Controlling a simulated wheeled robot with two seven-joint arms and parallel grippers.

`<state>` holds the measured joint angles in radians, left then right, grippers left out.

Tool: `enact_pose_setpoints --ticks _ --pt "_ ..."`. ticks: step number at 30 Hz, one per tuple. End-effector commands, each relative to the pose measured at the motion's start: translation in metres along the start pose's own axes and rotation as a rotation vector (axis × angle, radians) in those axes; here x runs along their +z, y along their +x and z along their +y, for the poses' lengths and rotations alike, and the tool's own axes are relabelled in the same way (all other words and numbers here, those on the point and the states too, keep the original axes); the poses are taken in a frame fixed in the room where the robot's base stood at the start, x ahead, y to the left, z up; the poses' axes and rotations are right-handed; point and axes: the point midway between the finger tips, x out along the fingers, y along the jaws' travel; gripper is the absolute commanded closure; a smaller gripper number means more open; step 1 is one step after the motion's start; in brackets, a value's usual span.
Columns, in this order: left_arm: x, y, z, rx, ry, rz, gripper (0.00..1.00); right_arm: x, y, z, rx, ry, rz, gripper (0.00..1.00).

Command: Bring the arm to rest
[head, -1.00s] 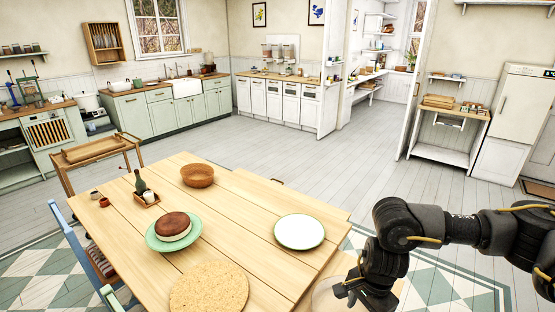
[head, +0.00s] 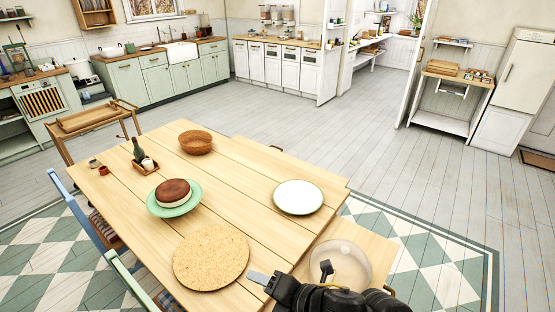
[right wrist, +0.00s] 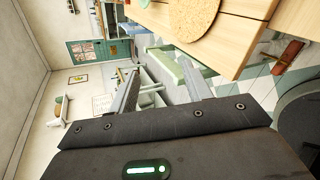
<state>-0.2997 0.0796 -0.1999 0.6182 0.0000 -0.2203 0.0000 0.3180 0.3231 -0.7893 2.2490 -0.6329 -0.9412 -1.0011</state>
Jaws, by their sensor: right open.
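My right gripper (head: 292,271) is at the bottom of the head view, at the table's near right edge. Its fingers are spread and nothing is between them. It also shows open and empty in the right wrist view (right wrist: 160,80). Part of my right arm shows at the bottom edge; the rest is out of view. My left gripper and arm are not in view.
The wooden table (head: 255,165) carries a round cork board (head: 211,257), a cake (head: 173,192) on a green plate, a white plate (head: 298,197) and a wooden bowl (head: 196,142). A clear dome (head: 345,262) stands right beside my gripper. Open floor lies beyond the table.

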Motion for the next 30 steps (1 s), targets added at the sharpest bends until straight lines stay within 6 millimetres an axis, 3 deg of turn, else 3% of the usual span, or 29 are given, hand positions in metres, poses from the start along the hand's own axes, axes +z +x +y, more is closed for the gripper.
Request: enact_pose_setpoints --ticks 2,6,9,12,18,23,30 --pt "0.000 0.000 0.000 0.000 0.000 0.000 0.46 0.010 -0.016 -0.026 -0.050 0.386 -0.115 0.51" --pt "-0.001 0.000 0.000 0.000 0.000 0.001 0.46 0.023 -0.060 -0.100 -0.163 1.063 -0.366 0.51" --pt "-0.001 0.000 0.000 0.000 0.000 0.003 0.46 0.016 -0.097 -0.152 -0.232 1.439 -0.541 0.51" --pt "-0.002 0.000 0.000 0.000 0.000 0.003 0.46 0.003 -0.128 -0.190 -0.286 1.693 -0.683 0.51" --pt "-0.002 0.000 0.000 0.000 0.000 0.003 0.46 -0.029 -0.182 -0.241 -0.357 2.051 -0.933 0.51" --pt "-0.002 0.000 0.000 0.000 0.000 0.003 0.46 -0.056 -0.222 -0.269 -0.395 2.263 -1.125 0.51" --pt "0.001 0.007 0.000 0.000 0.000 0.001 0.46 -0.066 -0.179 -0.335 -0.434 2.274 -1.145 0.51"
